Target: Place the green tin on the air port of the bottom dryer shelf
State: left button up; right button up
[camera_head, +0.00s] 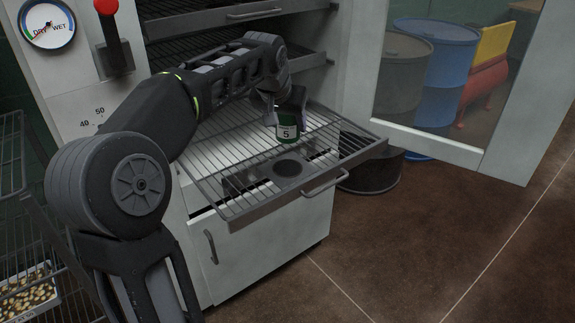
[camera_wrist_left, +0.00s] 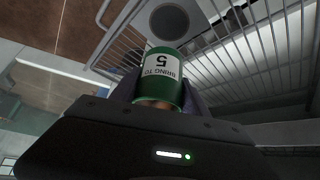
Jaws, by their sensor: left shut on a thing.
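The green tin (camera_head: 287,126), with a white label showing a 5, is held upright by my left gripper (camera_head: 285,105), which is shut on it. The tin also shows in the left wrist view (camera_wrist_left: 161,80), between the fingers of my left gripper (camera_wrist_left: 158,98). The bottom dryer shelf (camera_head: 228,166) is a wire rack, pulled out of the cabinet. The air port (camera_head: 288,168) is a dark round disc near the shelf's front; in the left wrist view it (camera_wrist_left: 168,22) lies beyond the tin. The tin is behind the disc, apart from it. Whether it touches the wires is unclear. My right gripper is not in view.
An open door (camera_head: 433,140) with a window stands at the right. Higher shelves (camera_head: 215,17) sit above my left arm. A wire rack (camera_head: 45,215) stands at the left. A dark drum (camera_head: 370,175) is on the floor right of the shelf. The shelf's handle (camera_head: 326,186) sticks out in front.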

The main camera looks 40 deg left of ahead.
aim_at(288, 141)
pick_arm(q)
notch_tip(288, 141, down, 6)
jog(key=shift+r+b, duration=0.2)
jog(key=shift+b, duration=0.3)
jog(key=shift+f+b, duration=0.4)
jog(key=shift+f, duration=1.45)
jog(key=shift+f, duration=0.15)
jog(key=o, duration=1.5)
